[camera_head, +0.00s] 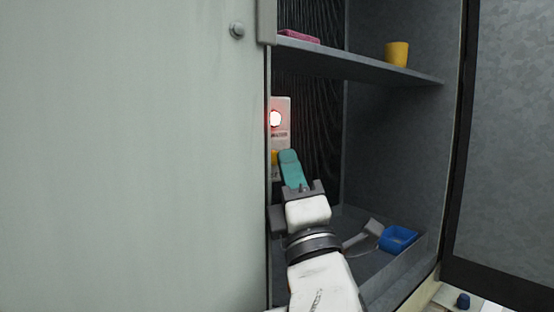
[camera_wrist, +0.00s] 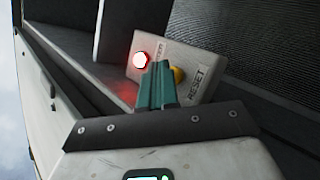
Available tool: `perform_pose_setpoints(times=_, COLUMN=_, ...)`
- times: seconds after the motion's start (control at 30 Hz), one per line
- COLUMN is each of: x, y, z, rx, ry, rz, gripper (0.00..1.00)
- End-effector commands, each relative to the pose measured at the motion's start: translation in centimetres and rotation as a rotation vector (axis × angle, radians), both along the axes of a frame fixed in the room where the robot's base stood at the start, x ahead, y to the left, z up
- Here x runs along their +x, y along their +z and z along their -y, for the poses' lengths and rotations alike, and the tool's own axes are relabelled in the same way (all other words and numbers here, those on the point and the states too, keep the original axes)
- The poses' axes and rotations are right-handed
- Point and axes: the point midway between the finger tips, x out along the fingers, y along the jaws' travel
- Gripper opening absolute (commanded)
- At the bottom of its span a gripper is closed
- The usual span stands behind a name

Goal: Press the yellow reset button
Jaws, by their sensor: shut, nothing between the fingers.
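The yellow reset button (camera_wrist: 178,75) sits on a pale control panel (camera_wrist: 203,72) beside the printed word RESET. In the head view the yellow button (camera_head: 274,157) shows partly, at the left of my gripper. A red lamp (camera_wrist: 141,59) glows on the same panel; it also shows in the head view (camera_head: 275,118). My gripper (camera_wrist: 160,68) has teal fingers, shut and empty, pointing at the panel. In the head view my gripper (camera_head: 289,157) is inside the cabinet. The fingers cover part of the button in the wrist view; I cannot tell whether they touch it.
A pale door panel (camera_head: 130,150) fills the left, close beside my arm. A shelf (camera_head: 360,62) above holds a yellow cup (camera_head: 397,54) and a pink item (camera_head: 298,37). A blue container (camera_head: 398,239) lies at the cabinet's lower right. The cabinet's middle right is free.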

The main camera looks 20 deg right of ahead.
Motion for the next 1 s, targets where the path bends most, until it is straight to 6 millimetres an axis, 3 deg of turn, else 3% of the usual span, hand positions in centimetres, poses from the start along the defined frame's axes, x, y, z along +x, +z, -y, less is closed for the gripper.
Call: perform_pose_setpoints(times=1.0, x=1.12, y=0.59, z=-0.6, rx=0.002, ry=0.01, rz=-0.003, gripper=0.0)
